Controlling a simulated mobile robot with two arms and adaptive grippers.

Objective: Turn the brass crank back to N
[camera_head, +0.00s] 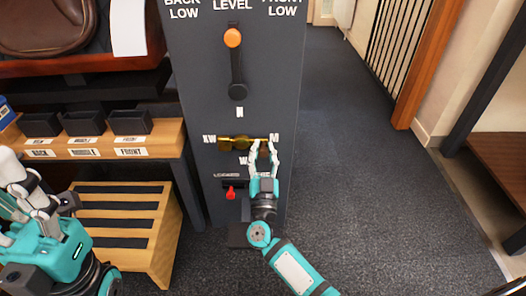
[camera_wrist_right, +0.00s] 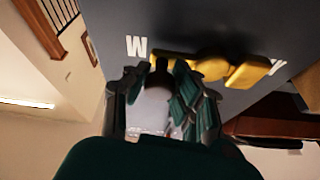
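The brass crank (camera_head: 237,143) lies roughly level on the dark panel, its hub toward the left and its arm reaching right to the right-hand letter. An N mark (camera_head: 240,113) is above it. My right gripper (camera_head: 264,147) is at the crank's right end, with its fingers apart on either side of it. In the right wrist view the yellow crank (camera_wrist_right: 249,72) runs across the panel beyond the fingers (camera_wrist_right: 160,85).
An orange-knobbed black lever (camera_head: 236,70) is above the crank. A small red lever (camera_head: 231,193) is below it, under a LOCKED label. Dark bins (camera_head: 130,122) stand on a wooden shelf at left, above a slatted wooden rack (camera_head: 118,215). The carpet (camera_head: 370,170) at right is clear.

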